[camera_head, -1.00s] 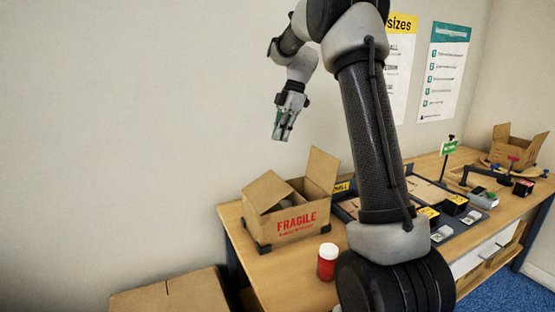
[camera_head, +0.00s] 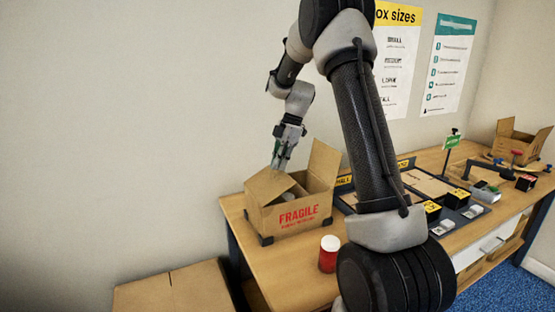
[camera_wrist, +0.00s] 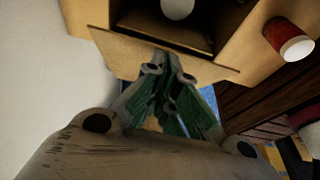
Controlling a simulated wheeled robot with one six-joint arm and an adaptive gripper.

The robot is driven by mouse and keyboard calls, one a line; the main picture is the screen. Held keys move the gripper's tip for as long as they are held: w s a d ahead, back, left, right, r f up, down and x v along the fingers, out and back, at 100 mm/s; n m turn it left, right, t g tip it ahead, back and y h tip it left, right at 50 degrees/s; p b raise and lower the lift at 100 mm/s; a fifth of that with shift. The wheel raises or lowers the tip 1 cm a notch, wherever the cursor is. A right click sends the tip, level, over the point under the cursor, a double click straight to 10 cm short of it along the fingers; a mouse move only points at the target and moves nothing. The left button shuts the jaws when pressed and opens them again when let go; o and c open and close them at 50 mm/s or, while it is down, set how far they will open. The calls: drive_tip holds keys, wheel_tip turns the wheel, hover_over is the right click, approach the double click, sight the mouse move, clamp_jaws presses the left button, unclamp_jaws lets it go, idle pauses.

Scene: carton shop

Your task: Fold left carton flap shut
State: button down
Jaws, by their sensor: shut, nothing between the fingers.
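The carton (camera_head: 300,214), printed FRAGILE in red, stands open on the bench. Its left flap (camera_head: 266,187) is raised and leans over the left part of the opening; it also shows as a tan panel in the wrist view (camera_wrist: 115,50). Its right flap (camera_head: 323,164) stands upright. My gripper (camera_head: 277,167) is shut and empty, pointing down at the upper edge of the left flap. In the wrist view my gripper (camera_wrist: 172,66) overlaps that flap's edge; I cannot tell whether they touch. A round pale item (camera_wrist: 177,8) lies inside the carton.
A red jar with a white lid (camera_head: 328,254) stands in front of the carton. A dark organiser tray (camera_head: 459,221) lies to the right, and another open carton (camera_head: 513,143) at the far right. A closed brown box (camera_head: 178,291) is at lower left.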

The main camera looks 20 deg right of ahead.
drive_tip(key=shift+d+f, duration=0.3)
drive_tip(key=shift+d, duration=0.05)
drive_tip(key=f+y, duration=0.1)
drive_tip(key=d+f+y, duration=0.1)
drive_tip(key=f, duration=0.1)
drive_tip(key=d+f+y, duration=0.1)
drive_tip(key=y, duration=0.1)
drive_tip(key=shift+d+f, duration=0.15)
drive_tip(key=shift+f, duration=0.05)
drive_tip(key=shift+d+f, duration=0.2)
drive_tip(key=shift+f, duration=0.25)
drive_tip(key=shift+r, duration=0.1)
